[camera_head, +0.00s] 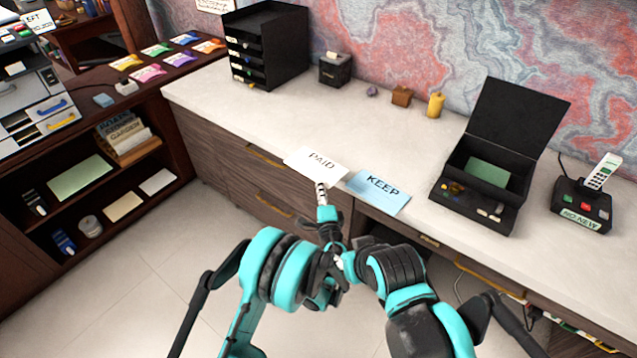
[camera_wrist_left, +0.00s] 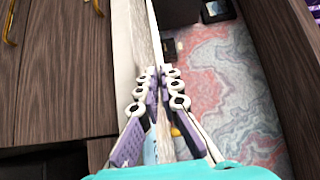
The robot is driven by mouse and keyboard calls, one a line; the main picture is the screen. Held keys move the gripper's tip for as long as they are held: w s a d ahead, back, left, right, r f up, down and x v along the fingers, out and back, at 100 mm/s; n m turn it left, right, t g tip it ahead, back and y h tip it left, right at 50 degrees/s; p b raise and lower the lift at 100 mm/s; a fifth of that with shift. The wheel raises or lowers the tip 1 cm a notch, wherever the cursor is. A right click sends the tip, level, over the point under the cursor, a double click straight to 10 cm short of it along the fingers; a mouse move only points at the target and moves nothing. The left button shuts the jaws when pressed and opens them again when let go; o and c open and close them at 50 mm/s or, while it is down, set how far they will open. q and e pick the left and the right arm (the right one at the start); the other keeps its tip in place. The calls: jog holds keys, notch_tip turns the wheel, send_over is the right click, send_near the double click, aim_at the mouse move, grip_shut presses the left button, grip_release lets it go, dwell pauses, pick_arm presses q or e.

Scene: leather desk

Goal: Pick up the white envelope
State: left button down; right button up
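The white envelope marked PAID (camera_head: 318,160) lies flat at the front edge of the desk, left of the blue KEEP envelope (camera_head: 379,191). My left gripper (camera_head: 321,187) is at the white envelope's front edge, seen end-on in the head view. Whether the envelope's edge lies in this gap is unclear. My right gripper is mostly hidden among the arm parts below the desk edge, so its fingers cannot be made out.
A black open-lidded box (camera_head: 478,190) and a phone (camera_head: 585,200) stand on the right of the desk (camera_head: 215,95). A black drawer unit (camera_head: 265,45) stands back left. The desk left of the white envelope is clear. Wooden drawers lie below the desk's front edge.

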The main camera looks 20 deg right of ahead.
pick_arm(q)
jog(key=s, duration=0.1)
jog(key=s+r, duration=0.1)
jog(key=s, duration=0.1)
jog(key=s+r, duration=0.1)
jog(key=s, duration=0.1)
jog(key=shift+s+a, duration=0.15)
jog(key=shift+a, duration=0.2)
